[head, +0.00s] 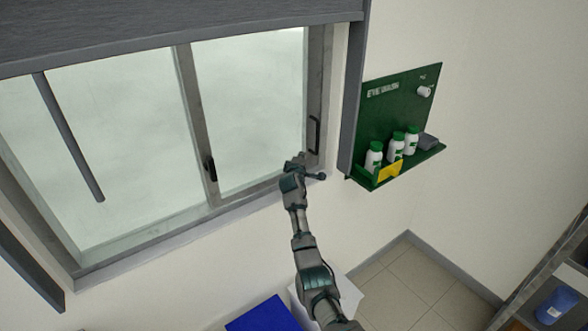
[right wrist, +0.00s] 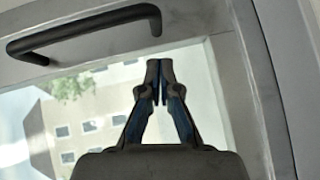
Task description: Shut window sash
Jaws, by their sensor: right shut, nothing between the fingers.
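The window (head: 248,105) has grey frames and two panes side by side. An upright stile (head: 190,110) between the panes carries a small dark handle (head: 210,170). A black bar handle (head: 314,134) sits on the right stile; it shows large in the right wrist view (right wrist: 85,30). My right gripper (head: 299,160) is at the lower right corner of the right pane, just below and left of that bar handle. In the right wrist view its fingertips (right wrist: 160,75) are together and empty, apart from the handle. I cannot tell whether a gap remains at the sash edge. My left gripper is out of view.
A green eye wash shelf (head: 400,120) with several white bottles hangs right of the window. A grey blind (head: 150,25) covers the window's top, and a dark rod (head: 70,140) hangs at left. A blue box (head: 262,316) and shelving (head: 550,285) stand below.

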